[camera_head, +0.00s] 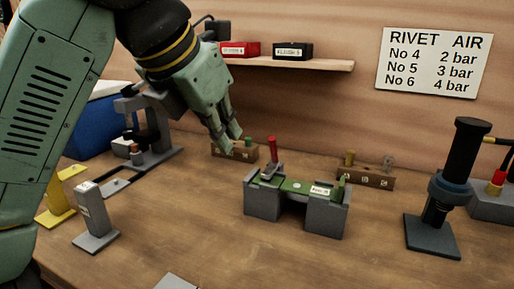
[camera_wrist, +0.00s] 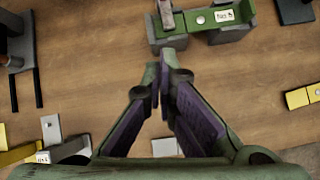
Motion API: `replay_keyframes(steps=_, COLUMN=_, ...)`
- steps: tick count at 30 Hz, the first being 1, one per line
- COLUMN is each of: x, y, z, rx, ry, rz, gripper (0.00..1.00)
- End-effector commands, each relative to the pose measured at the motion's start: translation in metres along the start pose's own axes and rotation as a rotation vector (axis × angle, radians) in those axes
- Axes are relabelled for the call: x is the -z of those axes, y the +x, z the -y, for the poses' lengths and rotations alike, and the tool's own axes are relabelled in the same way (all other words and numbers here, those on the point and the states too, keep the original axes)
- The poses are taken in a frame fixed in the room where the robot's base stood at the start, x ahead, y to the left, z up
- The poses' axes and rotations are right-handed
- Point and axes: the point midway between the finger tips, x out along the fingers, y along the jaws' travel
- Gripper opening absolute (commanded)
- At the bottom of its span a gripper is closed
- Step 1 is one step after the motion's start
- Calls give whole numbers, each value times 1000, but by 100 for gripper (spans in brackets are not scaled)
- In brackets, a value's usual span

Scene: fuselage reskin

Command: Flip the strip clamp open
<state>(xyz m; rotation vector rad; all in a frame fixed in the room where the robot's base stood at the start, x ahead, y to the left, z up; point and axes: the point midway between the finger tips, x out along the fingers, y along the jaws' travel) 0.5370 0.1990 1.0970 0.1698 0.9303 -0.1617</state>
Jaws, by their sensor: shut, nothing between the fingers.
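The strip clamp (camera_head: 269,168) stands at the left end of a grey two-block fixture (camera_head: 325,217). Its red handle (camera_head: 272,148) points up. A green strip (camera_head: 296,186) with a small white label lies across the blocks.
Wooden blocks with pegs stand behind the fixture, at left (camera_head: 235,152) and right (camera_head: 365,178). A black upright tool (camera_head: 462,170) stands at right, and a grey press (camera_head: 150,130) at left. A shelf (camera_head: 300,64) holds small boxes. The bench front is mostly clear.

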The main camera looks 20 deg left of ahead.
Motion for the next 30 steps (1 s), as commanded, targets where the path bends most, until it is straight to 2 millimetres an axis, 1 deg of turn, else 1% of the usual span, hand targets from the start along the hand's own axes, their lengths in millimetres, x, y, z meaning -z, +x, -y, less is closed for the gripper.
replay_keyframes(steps=4, x=0, y=8, z=0, rx=2, ry=1, rz=0, gripper=0)
replay_keyframes(steps=7, x=0, y=23, z=1, rx=4, ry=3, rz=0, gripper=0)
replay_keyframes(steps=18, x=-1, y=100, z=2, rx=7, ry=2, rz=1, gripper=0)
replay_keyframes(steps=19, x=-4, y=103, z=2, rx=6, ry=3, rz=2, gripper=0)
replay_keyframes(steps=21, x=-19, y=102, z=2, rx=5, ry=4, rz=2, gripper=0)
replay_keyframes(steps=24, x=-30, y=106, z=2, rx=4, ry=3, rz=2, gripper=0)
replay_keyframes(steps=30, x=-39, y=109, z=1, rx=3, ry=2, rz=2, gripper=0)
